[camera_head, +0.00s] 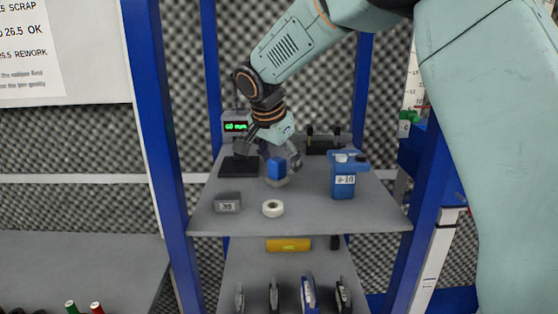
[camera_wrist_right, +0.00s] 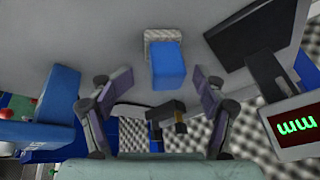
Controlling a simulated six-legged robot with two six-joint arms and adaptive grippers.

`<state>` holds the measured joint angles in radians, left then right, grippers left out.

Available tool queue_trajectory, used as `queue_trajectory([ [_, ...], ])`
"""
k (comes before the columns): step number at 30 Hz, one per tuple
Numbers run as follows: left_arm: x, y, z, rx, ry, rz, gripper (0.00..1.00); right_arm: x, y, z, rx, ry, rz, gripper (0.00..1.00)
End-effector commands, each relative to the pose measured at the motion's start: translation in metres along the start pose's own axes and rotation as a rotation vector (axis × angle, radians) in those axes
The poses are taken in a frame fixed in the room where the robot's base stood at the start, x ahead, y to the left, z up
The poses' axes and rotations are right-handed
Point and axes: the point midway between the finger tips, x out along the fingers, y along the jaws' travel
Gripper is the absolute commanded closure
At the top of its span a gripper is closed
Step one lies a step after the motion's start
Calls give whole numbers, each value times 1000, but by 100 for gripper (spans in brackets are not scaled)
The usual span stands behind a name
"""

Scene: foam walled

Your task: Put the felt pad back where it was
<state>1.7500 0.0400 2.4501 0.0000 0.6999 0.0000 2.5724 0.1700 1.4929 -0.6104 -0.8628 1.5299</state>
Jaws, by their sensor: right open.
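A blue block (camera_head: 276,168) stands on the upper shelf (camera_head: 312,222), with a pale grey piece (camera_head: 277,183) at its base. In the right wrist view the blue block (camera_wrist_right: 168,66) shows with a pale, textured piece (camera_wrist_right: 160,36) against it. That piece may be the felt pad; I cannot tell for sure. My right gripper (camera_head: 281,158) is open, close to the block. In the wrist view the fingers of my right gripper (camera_wrist_right: 161,86) are spread on either side, apart from the block. My left gripper is not in view.
A blue labelled fixture (camera_head: 343,177) stands to the right, a scale with a green display (camera_head: 236,127) behind left. A grey block (camera_head: 228,202) and a white ring (camera_head: 273,208) sit near the front edge. Blue posts (camera_head: 157,120) flank the shelf.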

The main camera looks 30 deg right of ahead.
Motion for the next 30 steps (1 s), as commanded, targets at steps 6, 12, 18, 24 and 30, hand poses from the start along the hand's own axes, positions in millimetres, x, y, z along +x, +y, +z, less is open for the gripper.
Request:
queue_trajectory([
  [6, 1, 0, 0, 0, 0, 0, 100, -14, -1, -1, 1, 3, -2, 29],
  [12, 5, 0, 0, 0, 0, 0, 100, -54, -1, -1, 2, 4, -4, 29],
  [18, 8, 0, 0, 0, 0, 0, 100, -93, -1, -1, 0, 2, -3, 29],
  [24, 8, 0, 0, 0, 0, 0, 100, -115, 0, 0, 0, 1, -1, 29],
  [30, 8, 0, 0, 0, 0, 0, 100, -122, 0, 0, 0, 0, 0, 29],
])
